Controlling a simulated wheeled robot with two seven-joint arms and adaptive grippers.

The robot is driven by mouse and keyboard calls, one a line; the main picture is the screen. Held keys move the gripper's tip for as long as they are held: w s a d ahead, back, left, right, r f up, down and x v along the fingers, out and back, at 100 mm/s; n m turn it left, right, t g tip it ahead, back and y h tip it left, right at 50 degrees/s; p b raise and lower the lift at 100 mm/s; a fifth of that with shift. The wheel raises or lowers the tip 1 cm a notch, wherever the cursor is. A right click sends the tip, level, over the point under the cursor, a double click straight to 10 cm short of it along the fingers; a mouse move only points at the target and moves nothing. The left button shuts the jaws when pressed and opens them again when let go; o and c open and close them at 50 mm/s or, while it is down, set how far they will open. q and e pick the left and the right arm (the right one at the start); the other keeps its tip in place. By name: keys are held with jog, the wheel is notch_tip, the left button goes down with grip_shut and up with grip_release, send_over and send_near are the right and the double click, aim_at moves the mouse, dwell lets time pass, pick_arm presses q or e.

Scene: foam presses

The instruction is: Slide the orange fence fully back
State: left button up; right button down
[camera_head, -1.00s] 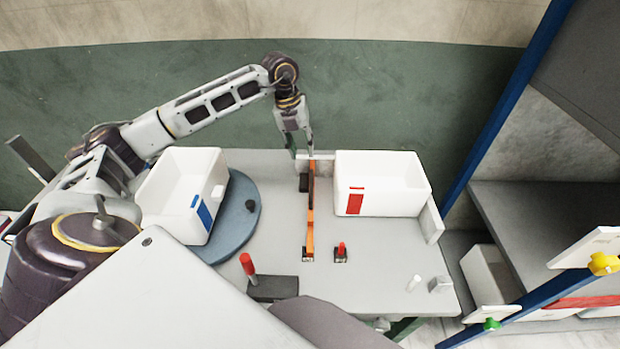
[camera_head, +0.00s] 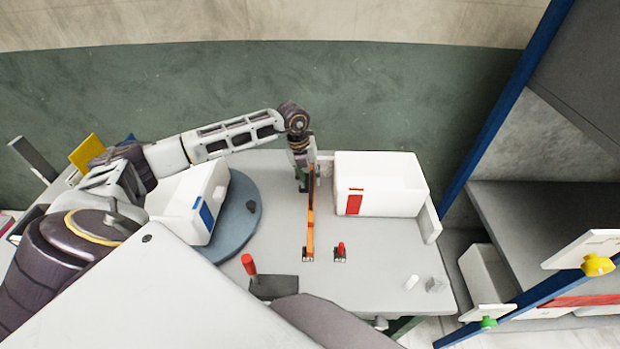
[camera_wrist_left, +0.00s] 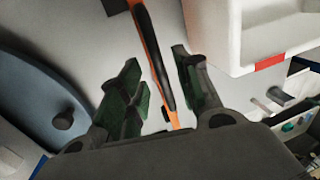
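The orange fence (camera_head: 310,225) is a thin upright strip standing on the grey table, running from near the far edge towards the front. My left gripper (camera_head: 306,184) is at its far part, coming down from above. In the left wrist view my left gripper (camera_wrist_left: 156,62) has its two dark green fingers apart, one on each side of the fence (camera_wrist_left: 151,48) and its black bar. Gaps show between the fingers and the bar. In the head view the arm partly hides the fence's far end. My right gripper is not in view.
A white bin with a red label (camera_head: 390,185) stands close to the right of the fence. Another white bin (camera_head: 180,205) sits on a blue turntable (camera_head: 236,225) to the left. A red-tipped lever (camera_head: 249,264) and a small red peg (camera_head: 341,248) stand in front.

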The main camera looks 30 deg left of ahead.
pick_arm(q)
jog(key=shift+d+f, duration=0.1)
jog(key=shift+f, duration=0.6)
grip_shut()
